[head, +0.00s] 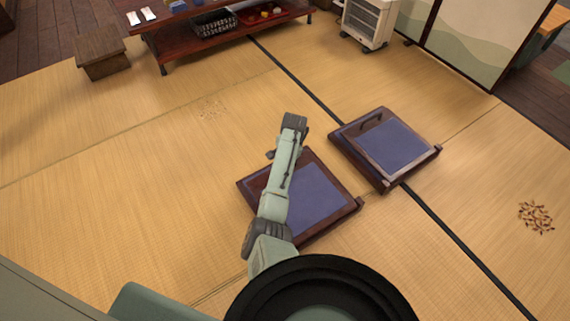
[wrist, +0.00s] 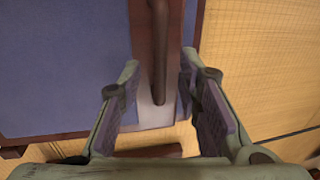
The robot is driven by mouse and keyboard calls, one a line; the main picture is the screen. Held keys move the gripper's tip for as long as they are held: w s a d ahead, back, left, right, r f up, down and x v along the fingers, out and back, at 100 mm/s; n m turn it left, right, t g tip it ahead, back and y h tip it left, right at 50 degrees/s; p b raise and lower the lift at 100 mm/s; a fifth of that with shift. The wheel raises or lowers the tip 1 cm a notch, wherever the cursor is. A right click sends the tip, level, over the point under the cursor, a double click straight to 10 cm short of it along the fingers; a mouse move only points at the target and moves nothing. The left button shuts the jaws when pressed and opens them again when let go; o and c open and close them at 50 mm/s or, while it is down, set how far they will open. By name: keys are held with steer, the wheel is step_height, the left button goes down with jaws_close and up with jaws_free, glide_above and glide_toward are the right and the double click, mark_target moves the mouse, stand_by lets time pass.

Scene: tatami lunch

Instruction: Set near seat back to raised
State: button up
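The near seat (head: 318,197) is a dark wooden frame with a blue pad, and it looks folded flat on the tatami. My arm crosses it and hides part of its left side. My gripper (head: 292,122) shows in the head view past the seat's upper edge. In the wrist view, my gripper (wrist: 160,80) is open, with one finger on each side of a dark handle bar (wrist: 159,50) on the wooden frame. Gaps show beside the bar, so the fingers are not closed on it. The blue pad (wrist: 60,70) fills the left of that view.
A second flat seat (head: 392,143) with a curved handle lies to the right, close by. A low table (head: 170,40), a wooden stool (head: 102,57) and a white heater (head: 367,22) stand at the back. Brown bits (head: 536,217) lie at right.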

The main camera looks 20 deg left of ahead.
steer(key=shift+w+f, duration=0.1)
steer(key=shift+f, duration=0.4)
jaws_close()
stand_by(0.6)
